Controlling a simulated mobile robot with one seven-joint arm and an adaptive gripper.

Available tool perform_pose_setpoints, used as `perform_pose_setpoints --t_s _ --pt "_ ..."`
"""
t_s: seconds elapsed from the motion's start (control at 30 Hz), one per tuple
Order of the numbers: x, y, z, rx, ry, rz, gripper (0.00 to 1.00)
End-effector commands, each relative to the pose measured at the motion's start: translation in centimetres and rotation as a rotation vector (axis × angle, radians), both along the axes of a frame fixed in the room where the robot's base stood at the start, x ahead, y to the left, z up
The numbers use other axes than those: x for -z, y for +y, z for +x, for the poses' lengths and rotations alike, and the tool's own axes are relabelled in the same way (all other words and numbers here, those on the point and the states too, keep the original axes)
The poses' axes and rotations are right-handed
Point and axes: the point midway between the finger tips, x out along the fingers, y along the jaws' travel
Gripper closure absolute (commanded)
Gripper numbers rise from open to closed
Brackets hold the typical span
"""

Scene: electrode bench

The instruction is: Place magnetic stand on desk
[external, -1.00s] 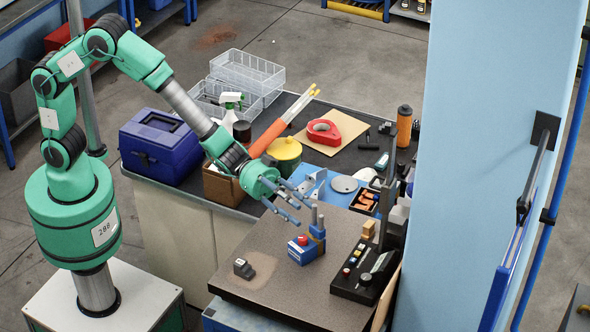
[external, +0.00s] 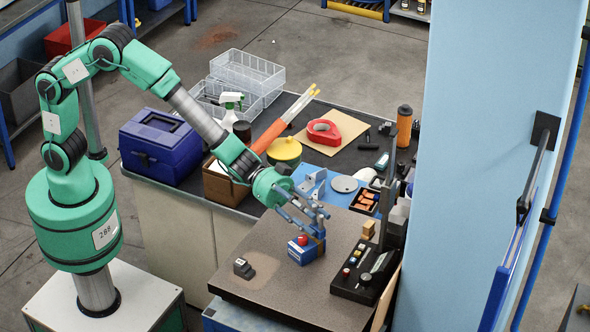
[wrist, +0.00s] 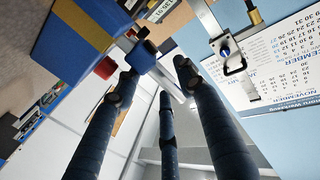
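The magnetic stand (external: 302,252) has a blue base with a red knob and a short grey post. It stands upright on the brown speckled plate at the front of the bench. My three-fingered gripper (external: 318,222) is just above the base, with its fingertips beside the post, which they partly cover. In the wrist view the fingers (wrist: 165,85) are spread, with a grey rod and blue clamp near their tips. A blue block with a yellow stripe (wrist: 75,35) fills the upper left there. I cannot tell whether any finger touches the stand.
The speckled plate (external: 290,302) also bears a small dark block (external: 243,268) at left and a black tray of tools (external: 366,272) at right. Blue angle brackets (external: 312,183) and a yellow-lidded tub (external: 284,150) stand behind my gripper.

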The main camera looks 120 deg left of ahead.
Motion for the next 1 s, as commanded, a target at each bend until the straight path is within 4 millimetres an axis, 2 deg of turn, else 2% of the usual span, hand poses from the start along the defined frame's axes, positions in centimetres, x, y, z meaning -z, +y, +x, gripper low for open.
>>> perform_pose_setpoints --t_s 0.13,0.63,0.67,0.83,1.0 --pt "-0.07 -0.19 0.56 -0.001 0.0 0.0 0.61" --pt "-0.08 -0.19 0.55 -0.001 0.0 0.0 0.61" --pt "-0.08 -0.19 0.55 -0.001 0.0 0.0 0.65" --pt "-0.09 -0.19 0.55 -0.001 -0.001 0.001 0.98" --pt "-0.1 -0.18 0.54 -0.001 -0.001 0.001 1.0"
